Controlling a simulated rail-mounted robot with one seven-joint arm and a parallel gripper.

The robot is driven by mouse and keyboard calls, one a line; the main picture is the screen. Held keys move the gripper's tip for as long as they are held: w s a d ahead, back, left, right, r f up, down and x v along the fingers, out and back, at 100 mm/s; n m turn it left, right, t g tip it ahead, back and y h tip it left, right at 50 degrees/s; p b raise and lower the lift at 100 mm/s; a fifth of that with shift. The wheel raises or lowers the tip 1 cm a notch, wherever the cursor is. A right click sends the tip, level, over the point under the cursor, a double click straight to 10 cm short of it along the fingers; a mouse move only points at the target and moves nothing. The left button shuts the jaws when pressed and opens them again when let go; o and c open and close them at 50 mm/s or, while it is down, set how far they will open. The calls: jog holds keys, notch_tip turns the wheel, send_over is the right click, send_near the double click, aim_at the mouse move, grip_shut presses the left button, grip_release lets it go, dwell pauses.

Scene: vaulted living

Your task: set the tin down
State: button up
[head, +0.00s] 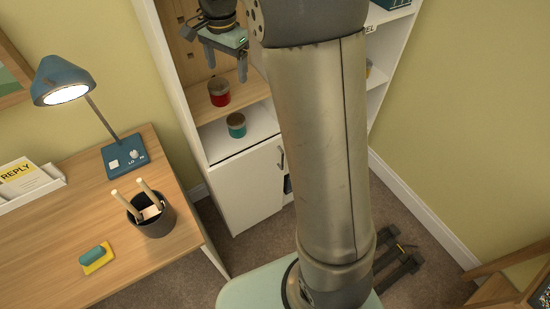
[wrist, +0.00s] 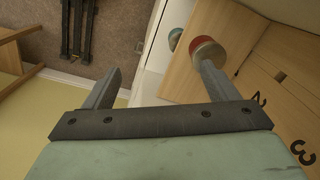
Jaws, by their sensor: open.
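A red tin (head: 219,93) with a grey-brown lid stands upright on a wooden shelf board (head: 245,100) in the cabinet. A teal tin (head: 237,126) stands upright on the white surface below and in front. My gripper (head: 227,72) is open and empty, in front of the cabinet and above both tins in the head view. In the wrist view, the red tin (wrist: 208,52) appears just beyond the tip of the right finger of my gripper (wrist: 160,70), which hides part of it. The teal tin (wrist: 175,39) is farther off. Neither tin is between the fingers.
The white cabinet (head: 246,186) has a closed lower door with a handle. A desk (head: 60,225) at left holds a lamp (head: 64,82), a pencil cup (head: 152,217) and a sponge (head: 97,258). Numbered wooden panels (wrist: 270,98) show at right in the wrist view.

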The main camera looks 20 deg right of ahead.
jog(key=s+f+n, duration=0.2)
jog(key=s+n, duration=0.1)
jog(key=s, duration=0.6)
jog(key=s+f+n, duration=0.1)
jog(key=s+n, duration=0.3)
jog(key=s, duration=0.6)
jog(key=s+d+f+n, duration=0.1)
jog(key=s+n, duration=0.3)
jog(key=s, duration=0.6)
jog(key=shift+s+f+t, duration=0.15)
jog(key=shift+f+t, duration=0.15)
jog(key=shift+f, duration=0.5)
